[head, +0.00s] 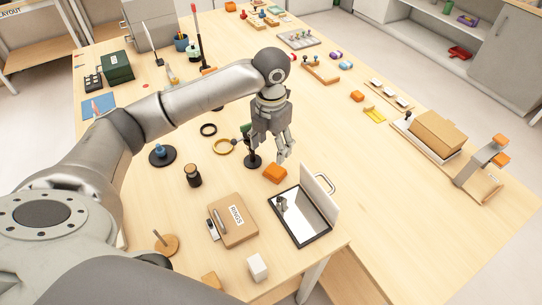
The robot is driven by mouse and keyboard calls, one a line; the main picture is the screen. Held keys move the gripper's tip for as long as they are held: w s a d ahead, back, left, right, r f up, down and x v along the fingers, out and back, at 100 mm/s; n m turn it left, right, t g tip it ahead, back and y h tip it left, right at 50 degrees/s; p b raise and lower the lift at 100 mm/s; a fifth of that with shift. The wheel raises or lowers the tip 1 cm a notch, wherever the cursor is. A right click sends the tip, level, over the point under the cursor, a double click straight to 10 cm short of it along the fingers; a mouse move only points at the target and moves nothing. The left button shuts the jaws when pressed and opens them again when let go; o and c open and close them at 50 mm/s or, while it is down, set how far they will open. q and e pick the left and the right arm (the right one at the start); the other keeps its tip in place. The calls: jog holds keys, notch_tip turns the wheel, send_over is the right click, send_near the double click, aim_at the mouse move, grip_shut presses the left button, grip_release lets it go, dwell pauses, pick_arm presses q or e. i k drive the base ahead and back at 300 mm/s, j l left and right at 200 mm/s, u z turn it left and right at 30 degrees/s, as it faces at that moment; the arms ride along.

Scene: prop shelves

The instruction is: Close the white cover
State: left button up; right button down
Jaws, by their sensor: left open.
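The white cover (321,196) stands raised along the right-hand side of a shallow dark-rimmed tray (322,240) near the front right of the table. A grey loop handle (325,182) is on the cover's outer face. A small dark and grey item (282,204) shows at the tray's left side. My left gripper (284,156) points down, open and empty, above the table behind the tray. It is apart from the cover. My right gripper is not in view.
An orange block (275,174) lies between my left gripper and the tray. A labelled brown box (233,219) and a white cube (257,267) are left of and in front of the tray. The table right of the cover is clear.

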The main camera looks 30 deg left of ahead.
aim_at(323, 199)
jog(key=k+l, duration=0.5)
jog(key=k, duration=0.15)
jog(key=k+l, duration=0.55)
jog(key=k, duration=0.15)
